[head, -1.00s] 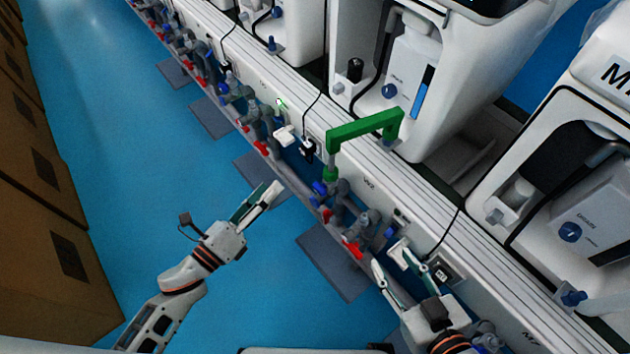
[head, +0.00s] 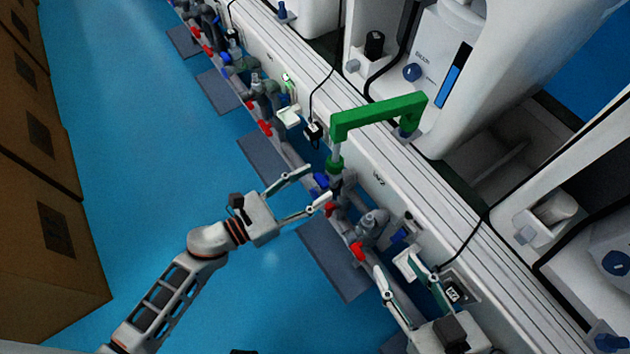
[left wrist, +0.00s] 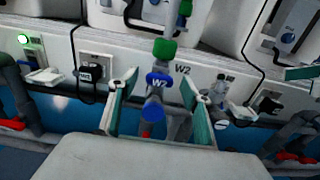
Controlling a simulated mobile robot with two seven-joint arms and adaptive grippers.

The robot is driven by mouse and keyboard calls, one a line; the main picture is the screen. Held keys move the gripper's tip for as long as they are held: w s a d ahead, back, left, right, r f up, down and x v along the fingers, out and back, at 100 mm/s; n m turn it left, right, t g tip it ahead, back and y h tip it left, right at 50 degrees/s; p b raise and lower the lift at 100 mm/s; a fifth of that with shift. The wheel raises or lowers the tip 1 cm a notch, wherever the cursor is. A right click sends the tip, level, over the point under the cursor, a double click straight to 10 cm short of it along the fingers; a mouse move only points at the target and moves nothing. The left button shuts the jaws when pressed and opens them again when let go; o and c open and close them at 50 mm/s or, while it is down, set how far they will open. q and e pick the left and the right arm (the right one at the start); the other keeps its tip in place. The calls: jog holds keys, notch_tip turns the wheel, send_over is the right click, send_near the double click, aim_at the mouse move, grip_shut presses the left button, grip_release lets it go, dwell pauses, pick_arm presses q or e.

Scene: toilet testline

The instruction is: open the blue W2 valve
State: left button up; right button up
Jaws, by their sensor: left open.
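In the head view the blue valve (head: 321,181) is just ahead of my left gripper (head: 316,190). That gripper is open, and in the left wrist view its two fingers (left wrist: 161,90) stand on either side of the valve and pipe, with no clear contact. A rounded blue part (left wrist: 152,111) shows below the valve. My right gripper (head: 396,264) is open and empty, lower right along the pipe row.
A green pipe (head: 375,116) rises from the W2 station towards a white toilet unit. Red handles (head: 358,251) and more grey piping line the white rail (head: 385,180).

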pick_arm(q)
jog(key=shift+w+d, duration=0.4)
jog(key=shift+d, duration=0.15)
jog(key=c, duration=1.1)
jog(key=shift+c, duration=0.2)
jog(key=shift+n, duration=0.3)
jog(key=n, duration=0.2)
jog(key=shift+n, duration=0.3)
jog(key=shift+w+n+p, duration=0.1)
jog(key=shift+n+p, duration=0.35)
jog(key=shift+n, duration=1.35)
